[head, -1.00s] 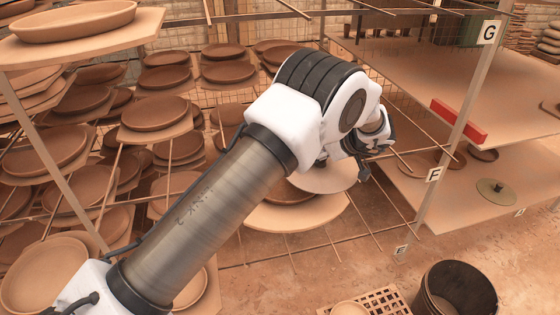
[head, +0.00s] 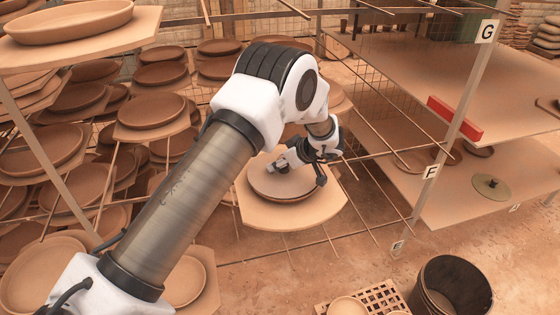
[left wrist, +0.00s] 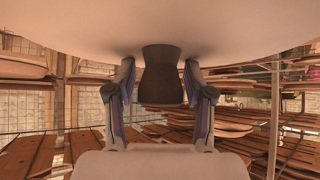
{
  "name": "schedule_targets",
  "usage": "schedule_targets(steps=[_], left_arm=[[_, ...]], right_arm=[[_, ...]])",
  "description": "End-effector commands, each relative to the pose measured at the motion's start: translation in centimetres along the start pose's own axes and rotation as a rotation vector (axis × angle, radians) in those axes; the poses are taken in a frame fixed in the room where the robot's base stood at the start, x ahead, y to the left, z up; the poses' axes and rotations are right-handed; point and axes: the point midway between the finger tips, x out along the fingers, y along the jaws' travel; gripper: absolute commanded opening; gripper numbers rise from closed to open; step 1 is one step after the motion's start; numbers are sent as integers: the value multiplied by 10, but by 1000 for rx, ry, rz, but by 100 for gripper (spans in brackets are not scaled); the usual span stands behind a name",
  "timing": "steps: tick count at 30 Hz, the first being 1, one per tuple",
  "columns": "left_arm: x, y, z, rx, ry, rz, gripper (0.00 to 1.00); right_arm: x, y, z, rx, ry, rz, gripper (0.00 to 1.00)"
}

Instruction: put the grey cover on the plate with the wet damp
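My left gripper (head: 284,167) is over a board (head: 300,213) on the middle rack. The cover (head: 266,182) also fills the top of the left wrist view (left wrist: 160,22). In the head view the cover is level over a brown plate (head: 286,200) on that board, with the plate's rim showing around its front. I cannot tell whether the cover touches the plate. The clay's dampness cannot be judged here. My right gripper is not in view.
Many brown plates on boards (head: 152,112) fill the racks at left. A dark bucket (head: 452,290) and a crate (head: 385,298) stand on the floor.

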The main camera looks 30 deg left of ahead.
Motion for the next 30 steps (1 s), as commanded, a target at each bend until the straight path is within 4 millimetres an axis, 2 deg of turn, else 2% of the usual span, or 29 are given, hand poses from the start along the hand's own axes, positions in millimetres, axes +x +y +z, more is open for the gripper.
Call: schedule_targets(steps=[11,14,21,24,27,30], left_arm=[[-6,0,-1,-1,0,1,59],[-23,1,-1,-1,1,4,59],[-85,1,-2,-2,3,4,59],[-105,1,-2,-1,2,3,59],[-118,1,-2,-1,2,1,59],[-122,0,-1,-1,1,0,59]], right_arm=[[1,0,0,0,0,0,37],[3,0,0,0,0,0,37],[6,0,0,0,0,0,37],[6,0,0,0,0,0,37],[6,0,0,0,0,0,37],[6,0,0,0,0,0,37]])
